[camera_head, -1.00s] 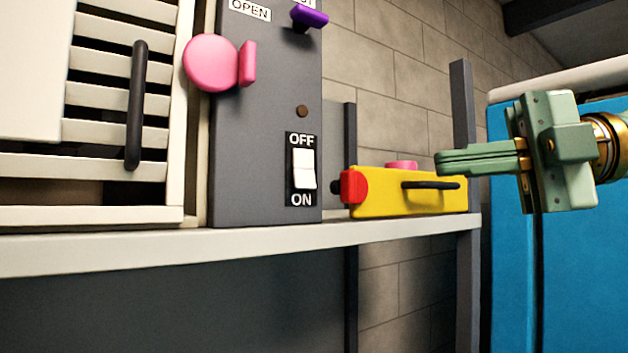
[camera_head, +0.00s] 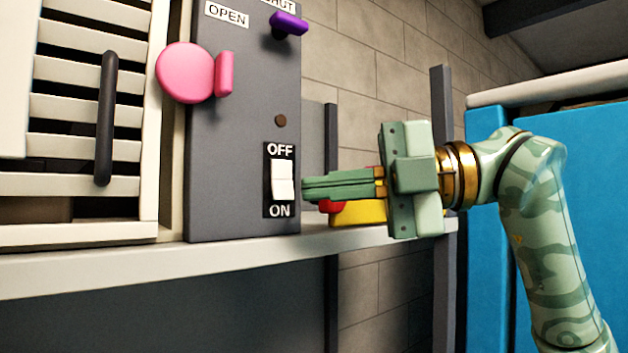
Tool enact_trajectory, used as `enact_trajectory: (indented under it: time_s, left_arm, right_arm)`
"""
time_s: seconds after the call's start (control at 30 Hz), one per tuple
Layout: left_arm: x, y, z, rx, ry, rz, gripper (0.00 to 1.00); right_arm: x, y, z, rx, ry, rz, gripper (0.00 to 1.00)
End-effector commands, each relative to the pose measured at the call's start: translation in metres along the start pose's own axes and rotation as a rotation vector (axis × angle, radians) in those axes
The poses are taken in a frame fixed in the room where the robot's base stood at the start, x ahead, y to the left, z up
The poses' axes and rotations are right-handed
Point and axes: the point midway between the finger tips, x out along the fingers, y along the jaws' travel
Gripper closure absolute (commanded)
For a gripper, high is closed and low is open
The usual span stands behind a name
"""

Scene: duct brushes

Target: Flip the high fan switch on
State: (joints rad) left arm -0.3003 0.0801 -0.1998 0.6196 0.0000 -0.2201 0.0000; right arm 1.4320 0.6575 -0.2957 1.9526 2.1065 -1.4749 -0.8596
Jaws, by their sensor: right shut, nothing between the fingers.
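The fan switch (camera_head: 282,180) is a white rocker on a black plate, with OFF above it and ON below. It is set low on the front of a dark grey panel (camera_head: 230,150) standing on a shelf. My right gripper (camera_head: 306,190) is shut and empty. Its fingertips point left and appear just right of the switch plate, near the lower half of the rocker. I cannot tell whether they touch the panel. The rocker's lower part looks to stand out. My left gripper is not in view.
A pink round knob (camera_head: 186,73) and a purple lever (camera_head: 289,25) sit higher on the panel. A yellow box (camera_head: 358,213) with a red end is partly hidden behind my gripper. A louvred white vent with a black handle (camera_head: 105,118) is at left. A blue cabinet (camera_head: 485,240) stands at right.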

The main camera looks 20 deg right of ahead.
Motion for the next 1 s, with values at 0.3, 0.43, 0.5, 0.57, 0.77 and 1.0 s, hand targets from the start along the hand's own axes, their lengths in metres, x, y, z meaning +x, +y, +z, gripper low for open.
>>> enact_trajectory:
  time_s: [0.3,0.43,0.5,0.57,0.77,1.0]
  left_arm:
    - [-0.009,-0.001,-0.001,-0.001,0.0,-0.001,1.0]
    - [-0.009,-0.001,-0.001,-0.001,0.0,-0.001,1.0]
    - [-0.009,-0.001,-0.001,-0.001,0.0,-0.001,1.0]
    - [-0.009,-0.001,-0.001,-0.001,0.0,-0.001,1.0]
    - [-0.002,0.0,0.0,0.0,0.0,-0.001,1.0]
    - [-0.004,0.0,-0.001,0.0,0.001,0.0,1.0]
  right_arm:
    - [0.019,0.0,0.02,0.002,0.0,0.0,1.0]
    - [0.02,0.0,0.021,0.001,-0.001,0.0,1.0]
    - [0.02,0.0,0.021,0.001,-0.001,0.0,1.0]
    - [0.02,-0.001,0.021,0.001,-0.001,0.0,1.0]
    - [0.024,-0.004,0.026,-0.038,0.001,0.041,1.0]
    - [0.024,-0.002,0.025,-0.038,0.0,0.039,1.0]
